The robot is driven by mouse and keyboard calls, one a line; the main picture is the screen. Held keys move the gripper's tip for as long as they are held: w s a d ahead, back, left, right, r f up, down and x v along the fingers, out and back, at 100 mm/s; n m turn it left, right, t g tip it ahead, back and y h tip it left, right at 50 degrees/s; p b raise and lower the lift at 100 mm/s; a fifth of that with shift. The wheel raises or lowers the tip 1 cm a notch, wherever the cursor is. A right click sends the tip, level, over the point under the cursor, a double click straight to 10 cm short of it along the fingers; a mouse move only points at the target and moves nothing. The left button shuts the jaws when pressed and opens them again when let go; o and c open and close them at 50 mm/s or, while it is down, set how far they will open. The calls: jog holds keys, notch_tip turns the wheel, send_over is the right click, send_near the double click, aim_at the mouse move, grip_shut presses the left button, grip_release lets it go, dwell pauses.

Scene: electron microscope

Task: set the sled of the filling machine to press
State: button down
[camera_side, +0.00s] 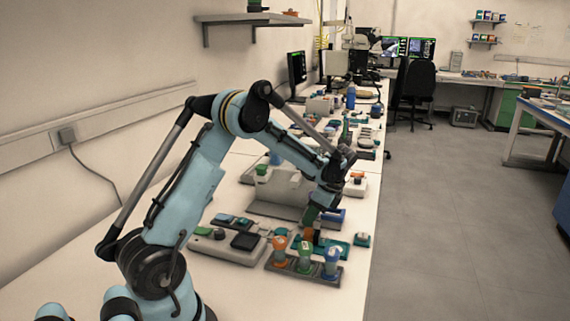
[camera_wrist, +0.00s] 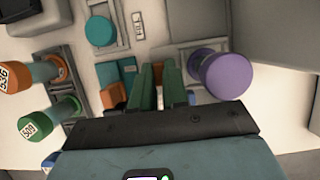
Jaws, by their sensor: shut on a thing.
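My gripper (camera_side: 309,222) points down among the small devices at the front of the bench. In the wrist view its two green fingers (camera_wrist: 158,82) stand close together with a narrow grey strip between them. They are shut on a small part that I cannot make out. A grey machine body (camera_side: 280,190) stands just behind the gripper in the side view. I cannot tell for sure which part is the sled or where it is set. In the wrist view a purple round cap (camera_wrist: 226,75) is close to the right of the fingers, and orange and teal parts (camera_wrist: 115,82) are to their left.
A dark rack (camera_side: 306,270) with orange, green and blue capped holders stands in front of the gripper. A grey box with a dark top (camera_side: 228,245) lies to the left. A teal round cap (camera_wrist: 99,31) shows in the wrist view.

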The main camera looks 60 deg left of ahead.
jog(key=shift+s+a, duration=1.45)
jog(key=c, duration=1.4)
grip_release()
jog(key=shift+r, duration=0.15)
jog(key=v, duration=1.2)
